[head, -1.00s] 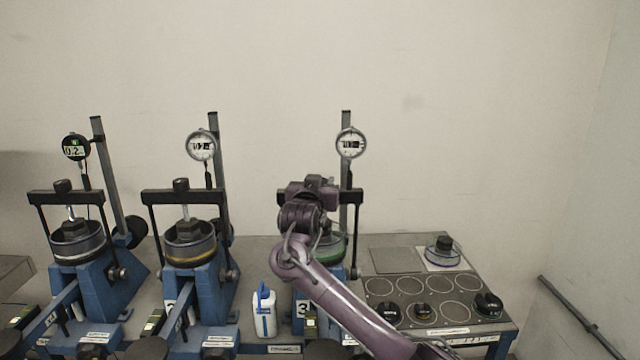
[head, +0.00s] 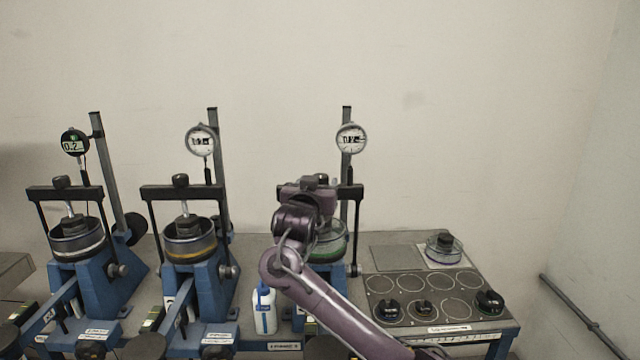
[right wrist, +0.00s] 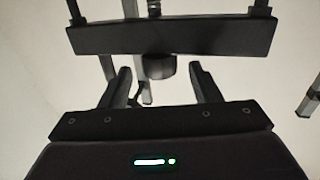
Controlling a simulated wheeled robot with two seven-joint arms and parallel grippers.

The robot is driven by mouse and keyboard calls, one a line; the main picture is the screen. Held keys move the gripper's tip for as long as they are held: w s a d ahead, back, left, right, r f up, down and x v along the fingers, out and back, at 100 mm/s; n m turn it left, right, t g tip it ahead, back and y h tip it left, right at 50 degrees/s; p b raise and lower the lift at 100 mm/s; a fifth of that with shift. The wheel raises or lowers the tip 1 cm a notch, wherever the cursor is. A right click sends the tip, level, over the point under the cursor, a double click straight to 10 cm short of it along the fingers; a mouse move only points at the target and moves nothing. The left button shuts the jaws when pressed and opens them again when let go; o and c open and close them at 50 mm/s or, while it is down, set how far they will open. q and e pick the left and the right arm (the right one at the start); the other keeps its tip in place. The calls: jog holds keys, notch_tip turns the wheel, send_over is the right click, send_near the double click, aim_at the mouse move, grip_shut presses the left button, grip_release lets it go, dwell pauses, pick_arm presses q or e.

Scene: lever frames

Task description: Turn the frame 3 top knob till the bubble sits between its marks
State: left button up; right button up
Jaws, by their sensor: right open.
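Frame 3 is the blue lever frame at the right, with a white dial gauge (head: 351,139). Its black crossbar (head: 355,192) is partly hidden in the head view by my right wrist. In the right wrist view the crossbar (right wrist: 170,37) runs across the top, and the dark top knob (right wrist: 155,69) shows against it. My right gripper (right wrist: 160,73) is open, its two fingers to either side of the knob in the picture. Whether the knob is between the tips or just beyond them I cannot tell. The bubble and its marks cannot be made out. My left gripper is out of view.
Two similar frames with gauges (head: 200,140) (head: 74,142) stand to the left. A white and blue bottle (head: 264,312) stands beside frame 3. At right a panel (head: 425,313) has ring outlines, black knobs and a dish (head: 444,249). The wall behind is bare.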

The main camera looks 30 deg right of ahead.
jog(key=v, duration=0.4)
jog(key=shift+s+a+b, duration=0.15)
jog(key=shift+b, duration=0.15)
